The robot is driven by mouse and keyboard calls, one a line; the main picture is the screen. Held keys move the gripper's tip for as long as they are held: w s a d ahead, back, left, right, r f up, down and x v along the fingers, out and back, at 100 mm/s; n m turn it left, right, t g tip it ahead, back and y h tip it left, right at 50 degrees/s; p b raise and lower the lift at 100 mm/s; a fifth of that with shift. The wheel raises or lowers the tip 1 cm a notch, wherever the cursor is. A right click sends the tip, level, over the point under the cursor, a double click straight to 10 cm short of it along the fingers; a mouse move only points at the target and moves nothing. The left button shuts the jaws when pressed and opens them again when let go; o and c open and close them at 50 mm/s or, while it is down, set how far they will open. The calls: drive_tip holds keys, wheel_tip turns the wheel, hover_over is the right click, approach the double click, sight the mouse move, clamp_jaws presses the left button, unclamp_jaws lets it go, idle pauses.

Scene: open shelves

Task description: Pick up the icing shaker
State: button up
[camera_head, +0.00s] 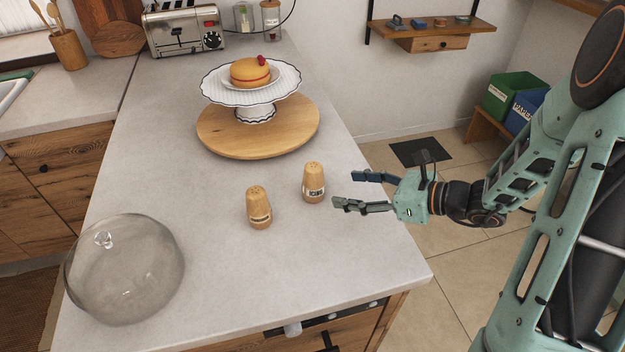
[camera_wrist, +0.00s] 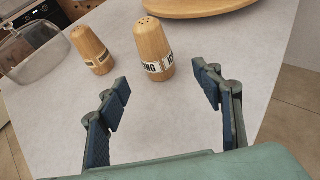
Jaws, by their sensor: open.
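The icing shaker (camera_head: 314,183) is a small wooden shaker with holes in its top and a white label in dark letters. It stands upright on the counter, and in the wrist view (camera_wrist: 153,46) its label partly reads "ICING". A second wooden shaker (camera_head: 259,208) stands upright to its left and also shows in the wrist view (camera_wrist: 91,50); its label is too small to read. My gripper (camera_head: 345,190) is open and empty, just right of the icing shaker at the counter edge. In the wrist view its fingers (camera_wrist: 166,91) are spread, with the icing shaker beyond the gap between them.
A round wooden board (camera_head: 215,142) bears a white cake stand (camera_head: 222,90) with a cake (camera_head: 250,71) behind the shakers. A clear glass dome (camera_head: 125,270) sits at the front left. A toaster (camera_head: 185,30) stands at the back. The front middle of the counter (camera_head: 300,270) is clear.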

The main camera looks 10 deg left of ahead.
sight(323, 190)
drive_tip(key=x, duration=0.4)
drive_tip(key=shift+a+f, duration=0.15)
drive_tip(key=x, duration=0.5)
drive_tip(key=shift+s+f+p, duration=0.2)
drive_tip(key=shift+f+p, duration=0.05)
drive_tip(key=shift+p, duration=0.1)
drive_tip(key=c, duration=1.3)
